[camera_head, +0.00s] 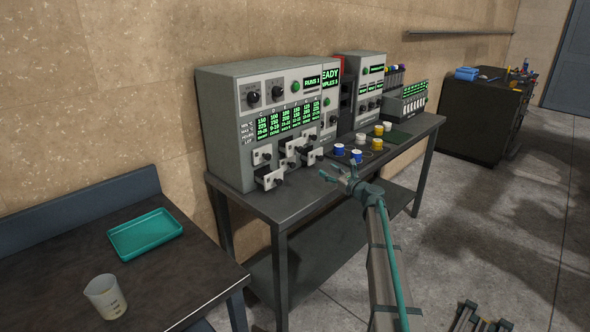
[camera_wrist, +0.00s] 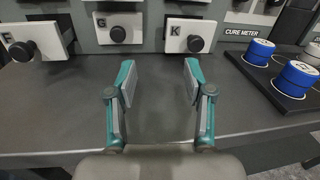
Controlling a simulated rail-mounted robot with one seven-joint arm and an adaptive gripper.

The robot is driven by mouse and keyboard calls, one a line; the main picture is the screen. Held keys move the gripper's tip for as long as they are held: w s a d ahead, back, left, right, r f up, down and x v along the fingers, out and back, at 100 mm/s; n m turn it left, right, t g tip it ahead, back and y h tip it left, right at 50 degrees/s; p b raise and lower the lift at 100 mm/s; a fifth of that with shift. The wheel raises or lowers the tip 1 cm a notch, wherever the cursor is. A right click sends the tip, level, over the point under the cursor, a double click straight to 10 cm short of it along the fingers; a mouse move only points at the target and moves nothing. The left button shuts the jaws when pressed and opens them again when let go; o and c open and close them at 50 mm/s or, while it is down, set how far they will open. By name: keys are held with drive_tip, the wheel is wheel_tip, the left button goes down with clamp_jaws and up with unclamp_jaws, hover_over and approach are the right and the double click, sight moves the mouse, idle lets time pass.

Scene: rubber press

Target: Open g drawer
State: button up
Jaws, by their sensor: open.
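The G drawer (camera_wrist: 103,31) shows at the top of the wrist view, a white front with a black round knob and a "G" label. It sits between the F drawer (camera_wrist: 50,40) at left and the K drawer (camera_wrist: 175,38) at right. I cannot tell how far the G drawer is out, and its letter is unreadable in the head view. My gripper (camera_wrist: 158,75) is open and empty, its fingers pointing toward the drawers, with the G knob ahead and left of the left finger, apart from it. In the head view my gripper (camera_head: 338,173) is right of the drawer machine (camera_head: 232,120).
The dark bench top (camera_head: 300,198) before the drawers is clear. Blue-capped (camera_wrist: 258,51), white and yellow-capped pots stand on a black holder at right. The F drawer front juts nearer than G. A teal tray (camera_head: 146,233) and beaker (camera_head: 105,296) rest on the left table.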

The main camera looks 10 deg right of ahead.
drive_tip(key=g+y, duration=0.1)
drive_tip(key=y, duration=0.1)
approach(294, 165)
drive_tip(key=shift+w+d+r, duration=0.15)
drive_tip(key=shift+w+g, duration=0.1)
drive_tip(key=shift+g, duration=0.2)
drive_tip(key=p+x, duration=0.2)
drive_tip(key=x, duration=0.8)
drive_tip(key=shift+w+a, duration=0.1)
drive_tip(key=shift+a, duration=0.15)
clamp_jaws()
